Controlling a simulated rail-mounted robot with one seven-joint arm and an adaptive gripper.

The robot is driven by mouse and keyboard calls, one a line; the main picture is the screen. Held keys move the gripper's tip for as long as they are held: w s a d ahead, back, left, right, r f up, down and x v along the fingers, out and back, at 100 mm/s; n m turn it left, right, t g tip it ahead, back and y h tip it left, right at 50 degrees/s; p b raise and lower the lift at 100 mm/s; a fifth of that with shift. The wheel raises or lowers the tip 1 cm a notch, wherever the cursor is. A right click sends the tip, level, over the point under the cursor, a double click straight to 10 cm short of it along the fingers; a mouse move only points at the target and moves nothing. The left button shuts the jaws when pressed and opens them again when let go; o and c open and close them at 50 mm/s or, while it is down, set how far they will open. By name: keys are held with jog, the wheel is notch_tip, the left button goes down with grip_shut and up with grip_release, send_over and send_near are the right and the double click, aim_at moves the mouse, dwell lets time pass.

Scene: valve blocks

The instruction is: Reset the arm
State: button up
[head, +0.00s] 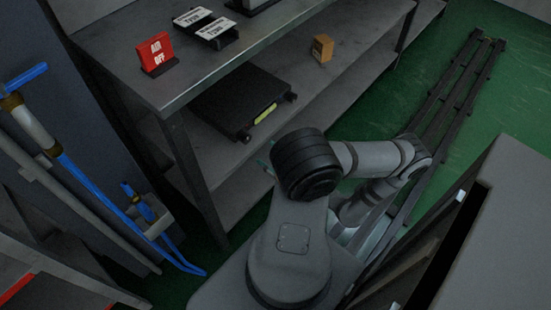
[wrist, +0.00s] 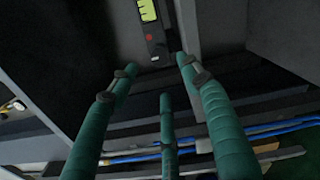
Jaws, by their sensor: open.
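My gripper (wrist: 157,72) is open and empty in the wrist view. Its teal fingers are spread, with a third finger between and below the outer two. In front of the fingertips is a dark device (wrist: 157,50) with a yellow-green strip and a red dot; I cannot tell the distance. In the head view my arm is bent over the floor beside the workbench. Only a bit of teal finger shows left of the dark joint, and the rest of my gripper is hidden behind my arm.
A grey workbench (head: 190,85) carries a red "AIR OFF" sign (head: 156,54) and white-labelled blocks (head: 204,27). Its lower shelf holds a black case (head: 245,100) and a small orange-brown box (head: 322,48). Blue hoses (head: 90,185) are at left, a grey cabinet (head: 505,230) at right.

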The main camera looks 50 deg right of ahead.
aim_at(248, 140)
jog(key=shift+s, duration=0.65)
jog(key=shift+w, duration=0.1)
jog(key=w, duration=1.2)
jog(key=shift+a, duration=0.15)
jog(key=shift+s, duration=0.2)
